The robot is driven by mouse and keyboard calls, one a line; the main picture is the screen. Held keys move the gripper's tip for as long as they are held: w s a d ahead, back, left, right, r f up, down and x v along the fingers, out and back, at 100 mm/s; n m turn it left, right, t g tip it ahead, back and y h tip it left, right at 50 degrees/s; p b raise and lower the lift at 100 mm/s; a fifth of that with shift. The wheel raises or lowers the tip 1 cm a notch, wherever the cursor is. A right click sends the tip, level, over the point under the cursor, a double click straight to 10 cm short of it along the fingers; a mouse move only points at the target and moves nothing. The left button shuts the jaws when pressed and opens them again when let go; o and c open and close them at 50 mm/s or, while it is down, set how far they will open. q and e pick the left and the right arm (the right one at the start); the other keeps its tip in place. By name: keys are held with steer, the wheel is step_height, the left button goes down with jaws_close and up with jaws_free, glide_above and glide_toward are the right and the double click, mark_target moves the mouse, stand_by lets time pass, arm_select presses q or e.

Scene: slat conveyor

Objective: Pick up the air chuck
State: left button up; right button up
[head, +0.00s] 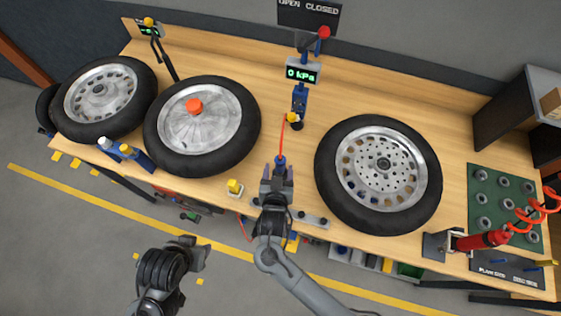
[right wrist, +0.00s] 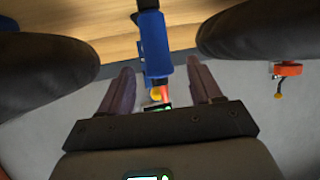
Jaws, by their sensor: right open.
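The air chuck appears to be the blue piece (head: 281,161) at the lower end of a thin red hose in the head view. In the right wrist view its blue body (right wrist: 154,42) stands between the fingers, with a gap on each side. My right gripper (head: 277,174) is open around its lower end, at the bench's front edge; it also shows in the right wrist view (right wrist: 159,72). The gripper partly hides the chuck in the head view. My left gripper (head: 194,254) is empty over the floor, clear of the bench; its jaw gap cannot be made out.
A gauge post (head: 300,73) reading 0 kPa stands behind. One wheel (head: 378,174) lies right of the gripper; another, with an orange knob (head: 194,106), lies left. A red tool (head: 482,241) with a coiled hose is far right.

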mark_target(281, 157)
steer(key=shift+x, duration=3.35)
steer(key=shift+d+r, duration=0.1)
steer(key=shift+r, duration=0.05)
steer(key=c, duration=1)
steer(key=shift+c, duration=0.5)
steer(key=shift+r, duration=0.15)
